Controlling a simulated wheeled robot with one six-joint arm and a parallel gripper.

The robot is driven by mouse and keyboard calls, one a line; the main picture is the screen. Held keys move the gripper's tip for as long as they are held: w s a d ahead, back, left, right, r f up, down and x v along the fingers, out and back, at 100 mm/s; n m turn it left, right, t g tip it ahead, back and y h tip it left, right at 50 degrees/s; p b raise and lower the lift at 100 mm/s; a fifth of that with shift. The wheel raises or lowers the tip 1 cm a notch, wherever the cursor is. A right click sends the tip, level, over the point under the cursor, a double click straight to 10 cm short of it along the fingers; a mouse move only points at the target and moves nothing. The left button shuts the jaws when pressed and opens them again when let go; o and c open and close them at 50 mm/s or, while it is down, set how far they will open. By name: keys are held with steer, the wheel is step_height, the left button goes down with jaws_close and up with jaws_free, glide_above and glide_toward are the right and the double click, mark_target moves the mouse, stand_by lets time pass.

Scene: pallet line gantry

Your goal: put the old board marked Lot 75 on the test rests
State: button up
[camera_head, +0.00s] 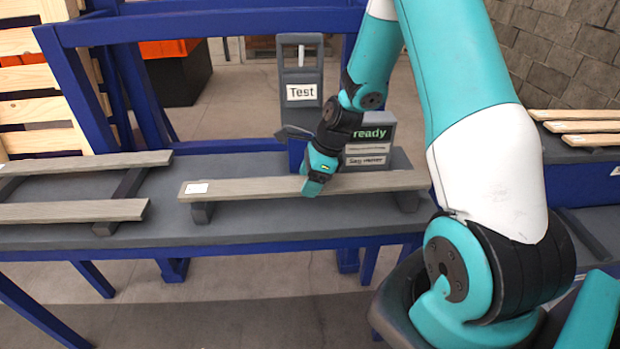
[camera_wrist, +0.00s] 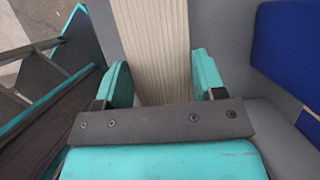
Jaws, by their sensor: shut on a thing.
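A weathered grey-brown board (camera_head: 245,188) with a small white label near its left end lies across two dark rests (camera_head: 202,212) in front of the test station. The label is too small to read. My gripper (camera_head: 316,186) is over the middle of the board, with its jaws around the board's sides. In the wrist view the board (camera_wrist: 155,45) runs between the two teal fingers (camera_wrist: 160,82). The board's right end lies behind my arm in the head view. The test station (camera_head: 301,92) carries a "Test" sign, and a box beside it shows "ready" (camera_head: 369,133).
Two more grey boards (camera_head: 70,211) lie on dark supports at the left of the bench (camera_head: 235,233). Pale new boards (camera_head: 570,114) lie at the right. Blue frame posts and a top beam (camera_head: 210,26) surround the bench. A slatted pallet (camera_head: 30,100) stands at the far left.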

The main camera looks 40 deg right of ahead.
steer(key=shift+f, duration=0.1)
steer(key=o, duration=1.1)
steer(key=v, duration=1.1)
steer(key=s+a+r+n+g, duration=0.1)
steer(key=s+a+r+n, duration=0.25)
steer(key=a+n, duration=0.4)
steer(key=s+a+r+n, duration=0.2)
steer(key=a+r+n, duration=0.2)
steer(key=a+n, duration=0.35)
steer(key=s+a+r+n, duration=0.1)
steer(key=s+a+n, duration=0.2)
steer(key=s+n, duration=0.2)
steer(key=s+a+r+n+g, duration=0.1)
steer(key=s+a+n, duration=0.3)
steer(key=n, duration=0.2)
steer(key=s+a+r+n, duration=0.2)
steer(key=s+a+n, duration=0.1)
steer(key=s+n, duration=0.2)
steer(key=shift+s+a+n+y, duration=0.3)
steer(key=shift+n, duration=0.2)
